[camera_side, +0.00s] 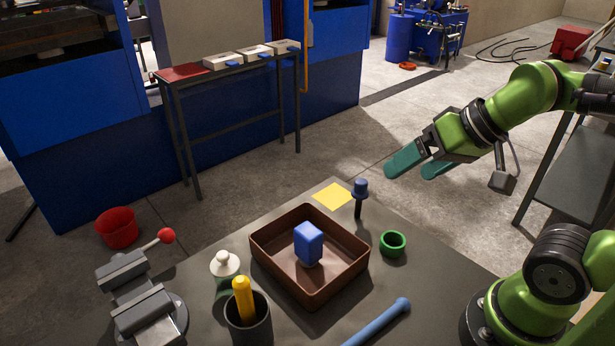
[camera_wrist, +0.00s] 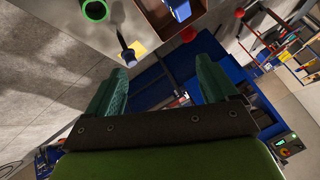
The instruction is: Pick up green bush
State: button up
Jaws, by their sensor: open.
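The green bush (camera_side: 393,242) is a short green ring standing on the dark table, right of the brown tray. It also shows in the wrist view (camera_wrist: 95,11), cut by the top edge at the upper left. My gripper (camera_side: 412,168) has teal fingers and hangs in the air at the upper right, above and apart from the bush. In the wrist view my gripper (camera_wrist: 162,80) has its fingers spread wide with nothing between them.
The brown tray (camera_side: 262,262) holds a blue block (camera_side: 309,243). A dark blue-topped tool (camera_side: 360,195) stands behind the bush, near a yellow sheet (camera_side: 333,196). A blue bar (camera_side: 380,322) lies in front. A vise (camera_side: 140,300), white bottle (camera_side: 225,266) and dark cup (camera_side: 248,322) stand left.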

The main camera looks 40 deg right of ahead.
notch_tip(320, 180, down, 4)
jog(key=w+d+g, duration=0.2)
jog(key=g, duration=0.1)
jog(key=n+g+h, duration=0.2)
jog(key=n+g, duration=0.2)
send_over(394, 238)
jog(key=s+a, duration=0.1)
notch_tip(394, 238, down, 4)
notch_tip(394, 238, down, 10)
jog(key=shift+s+a+f, duration=0.15)
jog(key=shift+f, duration=0.1)
jog(key=shift+w+a+f, duration=0.1)
jog(key=shift+a+f, duration=0.1)
jog(key=shift+f, duration=1.25)
jog(key=shift+w+a+f, duration=0.1)
jog(key=shift+a+f, duration=0.05)
jog(key=shift+f, duration=1.25)
jog(key=c, duration=1.1)
